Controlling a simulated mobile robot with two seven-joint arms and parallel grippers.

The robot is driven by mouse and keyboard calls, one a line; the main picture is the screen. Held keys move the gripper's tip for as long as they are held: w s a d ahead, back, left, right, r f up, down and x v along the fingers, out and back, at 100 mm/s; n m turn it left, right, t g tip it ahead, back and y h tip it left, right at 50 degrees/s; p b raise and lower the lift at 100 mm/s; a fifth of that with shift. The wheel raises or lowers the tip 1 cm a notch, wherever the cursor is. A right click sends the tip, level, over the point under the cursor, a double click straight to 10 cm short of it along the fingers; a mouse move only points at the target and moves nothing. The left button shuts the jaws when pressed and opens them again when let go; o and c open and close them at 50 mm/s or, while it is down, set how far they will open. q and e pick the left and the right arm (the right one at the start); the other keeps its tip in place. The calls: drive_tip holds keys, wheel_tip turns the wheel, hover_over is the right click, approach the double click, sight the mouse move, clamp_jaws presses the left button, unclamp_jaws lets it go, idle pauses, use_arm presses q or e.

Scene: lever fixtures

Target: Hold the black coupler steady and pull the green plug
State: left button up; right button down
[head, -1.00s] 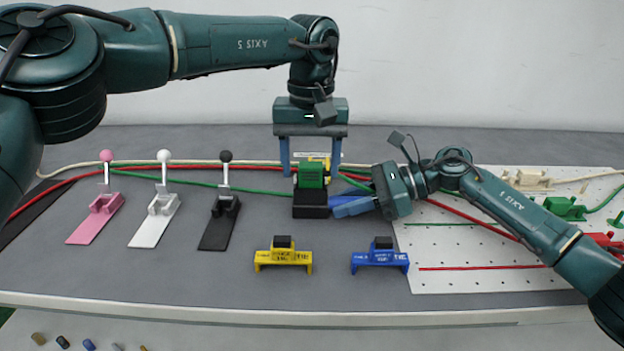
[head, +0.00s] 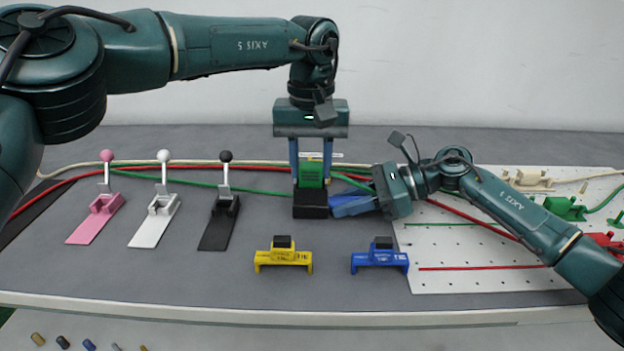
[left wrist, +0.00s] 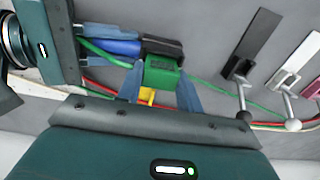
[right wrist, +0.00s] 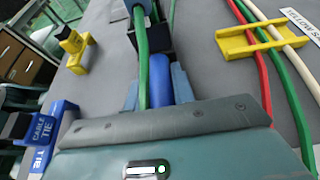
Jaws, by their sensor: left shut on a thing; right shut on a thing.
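The green plug (head: 311,173) sits upright at the black coupler (head: 310,204) near the table's middle. My left gripper (head: 311,178) points down from above and is shut on the plug, with one finger on each side. The plug also shows between its fingers in the left wrist view (left wrist: 162,73). My right gripper (head: 338,203) comes in from the right, low at the coupler, and is shut on its blue cylindrical part (right wrist: 158,78). The black body shows just past that part in the left wrist view (left wrist: 162,47). The join of plug and coupler is partly hidden.
Pink (head: 95,218), white (head: 154,220) and black (head: 220,222) lever fixtures stand to the left. Yellow (head: 283,256) and blue (head: 380,256) cable-tie blocks sit in front. Red, green and cream cables run behind. A white perforated board (head: 470,250) lies right, under my right arm.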

use_arm(q)
drive_tip(key=c, duration=0.5)
drive_tip(key=shift+r, duration=0.8)
drive_tip(key=shift+c, duration=0.2)
idle(0.4)
drive_tip(key=shift+r, duration=1.8)
drive_tip(key=shift+r, duration=0.15)
drive_tip(key=shift+s+r, duration=0.1)
drive_tip(key=shift+r, duration=0.8)
use_arm(e)
drive_tip(key=c, duration=1.1)
unclamp_jaws()
drive_tip(key=shift+d, duration=0.1)
